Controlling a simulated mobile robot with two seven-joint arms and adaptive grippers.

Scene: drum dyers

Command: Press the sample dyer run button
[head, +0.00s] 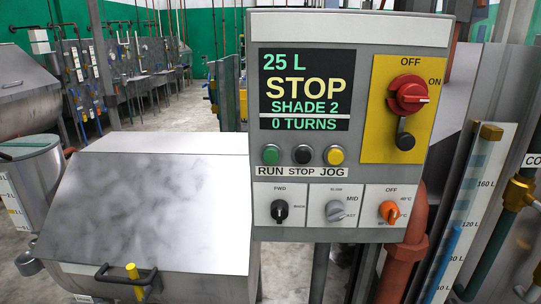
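The control panel (355,180) of the sample dyer stands upright in the middle of the head view. Its green button (270,154) sits above the label RUN, at the left of a row of three. A black button (303,154) is above STOP and a yellow button (335,155) is above JOG. The display (304,90) reads 25 L, STOP, SHADE 2, 0 TURNS. Neither of my grippers shows in this view. Nothing covers the buttons.
A red rotary switch (408,94) is on a yellow plate at the upper right. Three knobs line the lower panel. A grey metal lid (150,200) with a black handle (118,277) lies at left. Pipes and a level gauge (468,210) stand close at right.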

